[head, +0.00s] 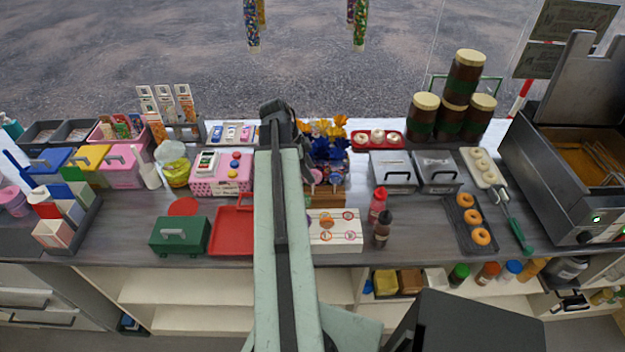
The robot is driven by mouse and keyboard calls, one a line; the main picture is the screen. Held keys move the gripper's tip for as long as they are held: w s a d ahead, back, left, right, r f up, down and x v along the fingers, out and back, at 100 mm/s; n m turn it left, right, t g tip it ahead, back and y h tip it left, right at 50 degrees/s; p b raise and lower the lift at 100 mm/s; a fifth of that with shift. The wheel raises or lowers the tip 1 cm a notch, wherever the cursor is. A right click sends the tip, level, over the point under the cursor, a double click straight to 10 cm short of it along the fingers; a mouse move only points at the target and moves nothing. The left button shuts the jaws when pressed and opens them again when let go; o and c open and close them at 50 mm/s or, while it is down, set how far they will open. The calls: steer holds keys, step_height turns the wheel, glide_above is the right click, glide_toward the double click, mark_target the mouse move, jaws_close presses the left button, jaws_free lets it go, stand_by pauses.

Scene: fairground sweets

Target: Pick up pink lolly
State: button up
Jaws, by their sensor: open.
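My gripper (279,112) is the dark end of my arm, over the back edge of the counter. It is open, and nothing shows between its jaws. A small round pink thing that looks like the pink lolly (316,176) stands just right of my arm, among dark blue and orange wrapped sweets. It is below and to the right of my gripper, apart from it. My arm hides part of the area to its left. A white box (350,240) in front of it bears round orange and red lolly shapes; I cannot tell if these are real or printed.
A red tray (232,247) and a green box (180,247) lie left of my arm. A pink dotted box (205,187) is behind them. Red (377,204) and dark (382,230) bottles stand right of the white box. Stacked jars (455,100) and a fryer (560,150) are farther right.

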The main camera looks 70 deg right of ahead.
steer(key=b+x, duration=0.2)
steer(key=x, duration=0.1)
steer(key=b+x, duration=0.2)
steer(key=shift+d, duration=0.25)
steer(key=shift+r, duration=0.2)
jaws_close()
step_height(320, 180, up, 10)
steer(key=p, duration=1)
step_height(320, 180, up, 7)
steer(key=p, duration=0.7)
glide_above(318, 182)
steer(key=w, duration=0.1)
steer(key=shift+d+f, duration=0.25)
steer(key=shift+d, duration=0.1)
